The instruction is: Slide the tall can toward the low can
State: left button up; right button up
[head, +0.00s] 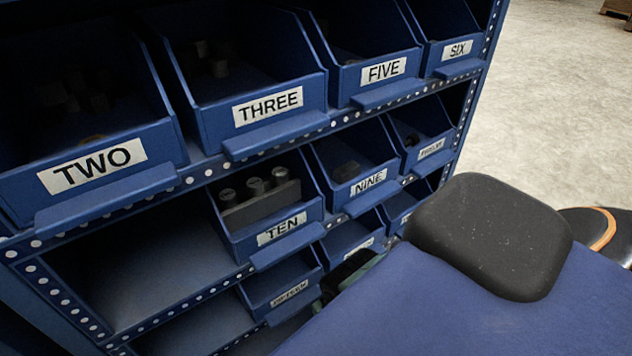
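Neither the tall can nor the low can can be made out in the head view. Neither of my grippers is in view.
A blue metal rack (207,170) with labelled bins fills the left and middle. Bin TEN (283,230) holds dark cylindrical parts. Bins TWO (98,165) and THREE (268,106) hang above an empty-looking shelf bay (150,262). Bare grey floor (560,120) lies at right.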

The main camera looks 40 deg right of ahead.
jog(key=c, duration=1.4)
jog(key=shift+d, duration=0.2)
